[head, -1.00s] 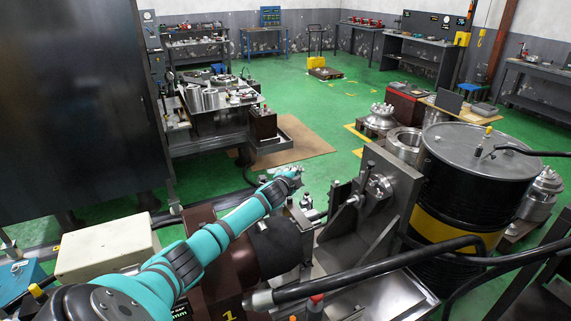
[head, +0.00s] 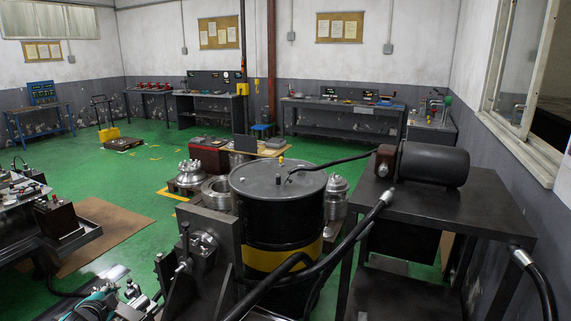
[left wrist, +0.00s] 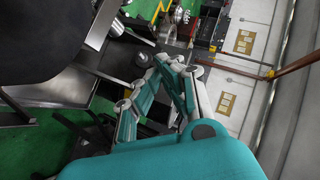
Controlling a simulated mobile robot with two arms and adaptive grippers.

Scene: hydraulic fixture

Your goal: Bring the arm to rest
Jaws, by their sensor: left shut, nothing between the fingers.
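My left arm, teal, shows at the bottom left of the head view, mostly cut off by the lower edge. Its gripper (head: 117,276) is small there, beside the fixture's dark steel bracket (head: 218,237). In the left wrist view the teal and white fingers of the left gripper (left wrist: 163,64) reach up from the teal wrist body, drawn together with nothing held. I cannot tell from these views whether the fingers touch the fixture. My right gripper is in neither view.
A black drum (head: 277,212) with a yellow band stands right of the bracket. A dark table (head: 463,212) carries a motor-like cylinder (head: 433,164). Black hoses (head: 340,245) cross in front of the drum. Green floor (head: 135,165) is open behind, and a workbench (head: 62,240) stands at left.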

